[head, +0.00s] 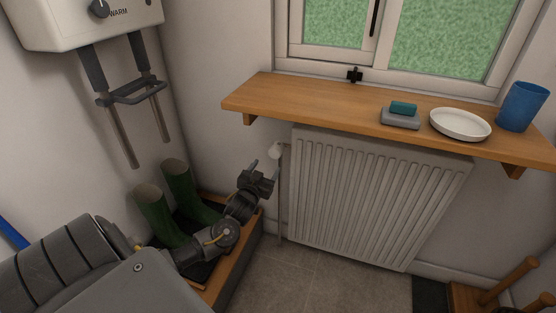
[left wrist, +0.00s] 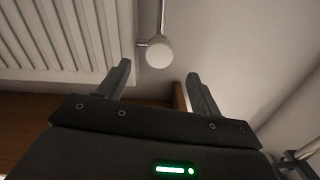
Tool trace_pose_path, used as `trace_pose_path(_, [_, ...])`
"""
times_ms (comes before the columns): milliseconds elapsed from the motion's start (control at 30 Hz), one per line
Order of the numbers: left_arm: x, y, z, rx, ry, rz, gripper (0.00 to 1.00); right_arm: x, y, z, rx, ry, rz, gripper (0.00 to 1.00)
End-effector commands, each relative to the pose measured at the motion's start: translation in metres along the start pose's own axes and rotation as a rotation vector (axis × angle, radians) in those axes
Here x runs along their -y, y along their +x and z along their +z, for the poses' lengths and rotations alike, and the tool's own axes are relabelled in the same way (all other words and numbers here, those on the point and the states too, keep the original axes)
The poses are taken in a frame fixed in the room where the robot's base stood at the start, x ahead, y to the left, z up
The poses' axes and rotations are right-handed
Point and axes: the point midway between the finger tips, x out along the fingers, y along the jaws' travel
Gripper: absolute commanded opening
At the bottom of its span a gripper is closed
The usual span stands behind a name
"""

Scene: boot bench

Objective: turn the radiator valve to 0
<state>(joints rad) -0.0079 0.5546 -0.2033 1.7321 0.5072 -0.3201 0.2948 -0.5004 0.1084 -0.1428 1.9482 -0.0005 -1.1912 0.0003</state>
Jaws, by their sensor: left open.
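The radiator valve (head: 275,151) is a small white round knob at the upper left corner of the white ribbed radiator (head: 365,200). In the left wrist view the valve (left wrist: 159,54) shows as a pale round cap, ahead of and between the two fingers; no number can be read on it. My left gripper (head: 262,176) is open and empty, just below and left of the valve. In the left wrist view its fingertips (left wrist: 158,72) are spread apart, and I see no contact with the valve. My right gripper is not in view.
A wooden shelf (head: 310,104) juts out above the radiator, holding a soap dish (head: 400,121), a white plate (head: 460,125) and a blue cup (head: 522,107). Green boots (head: 163,215) stand in a wooden-edged tray (head: 236,262) beneath my left arm. A heater (head: 85,20) hangs upper left.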

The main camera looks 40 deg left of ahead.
Motion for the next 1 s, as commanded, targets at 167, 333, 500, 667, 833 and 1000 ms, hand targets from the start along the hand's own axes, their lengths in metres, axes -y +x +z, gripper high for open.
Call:
trace_pose_path(167, [0.001,0.002,-0.008,-0.016,-0.007,-0.001,0.65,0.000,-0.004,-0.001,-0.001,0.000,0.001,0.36])
trace_pose_path(333, [0.001,0.019,-0.008,-0.017,-0.005,-0.002,0.65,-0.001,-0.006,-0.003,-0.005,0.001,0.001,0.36])
trace_pose_path(500, [0.001,0.051,-0.007,-0.016,-0.005,-0.003,0.65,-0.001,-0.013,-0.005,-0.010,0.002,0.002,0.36])
trace_pose_path(667, [0.001,0.079,-0.007,-0.015,-0.005,-0.003,0.65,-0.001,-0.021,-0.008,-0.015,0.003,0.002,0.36])
trace_pose_path(833, [0.001,0.100,-0.007,-0.014,-0.005,-0.002,0.65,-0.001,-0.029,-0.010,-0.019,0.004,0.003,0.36])
trace_pose_path(1000, [0.000,0.108,-0.007,-0.013,-0.005,-0.001,0.65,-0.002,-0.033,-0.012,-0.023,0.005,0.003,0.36])
